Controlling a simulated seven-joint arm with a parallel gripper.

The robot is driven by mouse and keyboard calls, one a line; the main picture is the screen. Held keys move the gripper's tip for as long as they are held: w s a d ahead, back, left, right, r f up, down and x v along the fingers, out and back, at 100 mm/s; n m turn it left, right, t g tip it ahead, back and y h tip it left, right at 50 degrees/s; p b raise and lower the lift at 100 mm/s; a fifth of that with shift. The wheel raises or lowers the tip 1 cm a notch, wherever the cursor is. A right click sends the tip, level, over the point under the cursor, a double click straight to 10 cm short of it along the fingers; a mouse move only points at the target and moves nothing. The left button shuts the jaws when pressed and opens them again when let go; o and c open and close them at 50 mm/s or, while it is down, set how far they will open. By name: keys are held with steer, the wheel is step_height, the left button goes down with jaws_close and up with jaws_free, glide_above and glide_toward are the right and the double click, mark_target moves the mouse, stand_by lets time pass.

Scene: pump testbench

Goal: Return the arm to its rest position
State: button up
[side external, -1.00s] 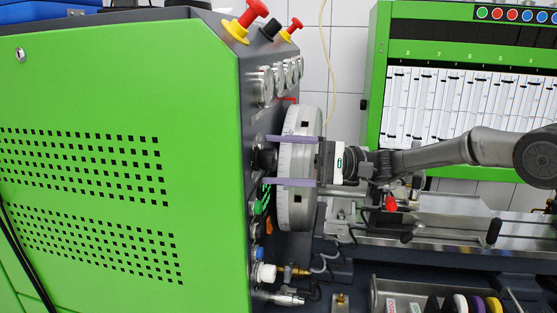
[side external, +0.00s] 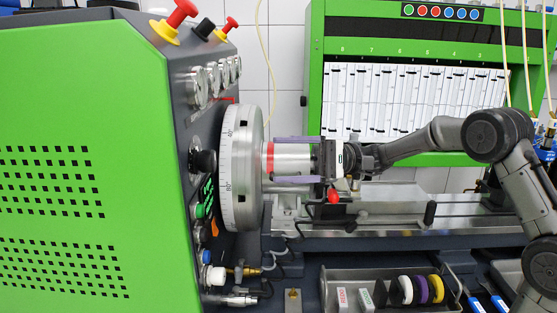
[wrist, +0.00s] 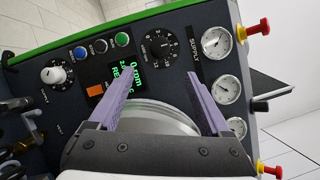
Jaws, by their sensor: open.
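My gripper (side external: 273,160) is open, with two purple fingers pointing left toward the green test bench (side external: 60,120). In the side view the fingers lie above and below a silver cylinder with a red band (side external: 292,158), just right of the graduated flywheel (side external: 242,165). In the wrist view my gripper (wrist: 160,73) shows spread fingers with nothing held. My arm reaches in from the right.
Dials and knobs cover the bench's end panel (wrist: 170,70). Red and yellow stop knobs (side external: 180,12) stand on top. A rail bed (side external: 390,215) runs under my gripper. A tray (side external: 335,273) with colored rings is in front. A green measuring cabinet (side external: 315,70) stands behind.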

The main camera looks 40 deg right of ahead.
stand_by(0.3)
steer(key=s+a+r+n+g, duration=0.3)
steer(key=s+a+r+n, duration=0.1)
steer(key=s+a+r, duration=0.3)
steer(key=s+a+f+n+g+h, duration=0.1)
steer(key=s+a+f+h, duration=0.2)
steer(key=s, duration=0.4)
steer(key=s+a+f+n+g+h, duration=0.2)
steer(key=s+f+h, duration=0.15)
steer(key=s, duration=0.35)
steer(key=s+d+f+t+h, duration=0.2)
steer(key=s+d+f+h, duration=0.45)
steer(key=f, duration=0.25)
steer(key=d+f+n+t+h, duration=0.1)
steer(key=d+f+h, duration=0.3)
steer(key=d, duration=0.6)
steer(key=shift+s+f+n+t+h, duration=0.3)
steer(key=shift+s+t+h, duration=0.1)
steer(key=shift+s+t, duration=0.1)
